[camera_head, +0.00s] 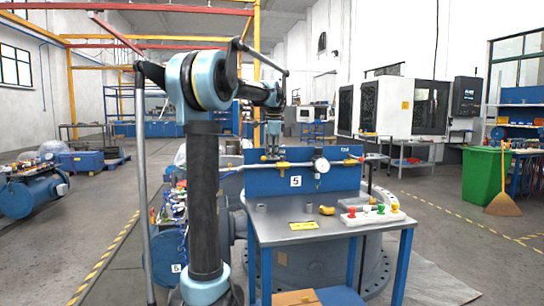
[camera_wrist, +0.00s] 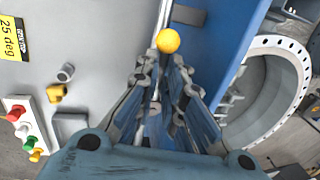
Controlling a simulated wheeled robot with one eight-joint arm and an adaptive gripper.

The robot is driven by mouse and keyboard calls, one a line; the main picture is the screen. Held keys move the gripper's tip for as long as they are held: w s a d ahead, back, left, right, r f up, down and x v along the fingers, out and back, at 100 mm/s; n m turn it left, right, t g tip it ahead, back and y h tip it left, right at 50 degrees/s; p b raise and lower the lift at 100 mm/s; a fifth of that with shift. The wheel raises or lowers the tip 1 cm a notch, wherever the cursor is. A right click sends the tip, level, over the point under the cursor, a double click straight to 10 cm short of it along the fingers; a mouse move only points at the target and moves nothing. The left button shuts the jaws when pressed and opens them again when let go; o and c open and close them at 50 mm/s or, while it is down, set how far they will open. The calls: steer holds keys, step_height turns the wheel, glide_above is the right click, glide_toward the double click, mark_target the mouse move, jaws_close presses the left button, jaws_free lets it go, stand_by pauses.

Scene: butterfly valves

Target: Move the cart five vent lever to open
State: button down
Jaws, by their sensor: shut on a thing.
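Cart five (camera_head: 310,236) is a steel-topped bench with a blue back panel (camera_head: 330,181) bearing a "5" label (camera_head: 296,181). A thin pipe with yellow fittings (camera_head: 283,165) and a round gauge (camera_head: 321,165) runs across the panel. My gripper (camera_head: 272,152) reaches down to the pipe's left part, above the label. In the wrist view, my gripper (camera_wrist: 164,66) is shut, with a yellow ball knob (camera_wrist: 168,41) just beyond its fingertips. The vent lever is mostly hidden between the fingers, so its angle cannot be told.
On the bench top lie a yellow elbow (camera_head: 327,210), a grey cylinder (camera_head: 261,208), a yellow "25 deg" plate (camera_head: 303,226) and a white block with coloured knobs (camera_head: 372,215). A large flanged pipe (camera_head: 375,265) stands behind. A green bin (camera_head: 483,178) is at right.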

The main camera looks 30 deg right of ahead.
steer(key=shift+a, duration=0.3)
steer(key=c, duration=1.8)
jaws_free()
steer(key=shift+o, duration=0.5)
steer(key=shift+w+a, duration=0.1)
steer(key=shift+a, duration=0.05)
steer(key=shift+d, duration=0.2)
steer(key=shift+r, duration=0.5)
step_height(320, 180, up, 11)
steer(key=s+a, duration=0.1)
steer(key=s, duration=0.1)
steer(key=shift+f, duration=0.15)
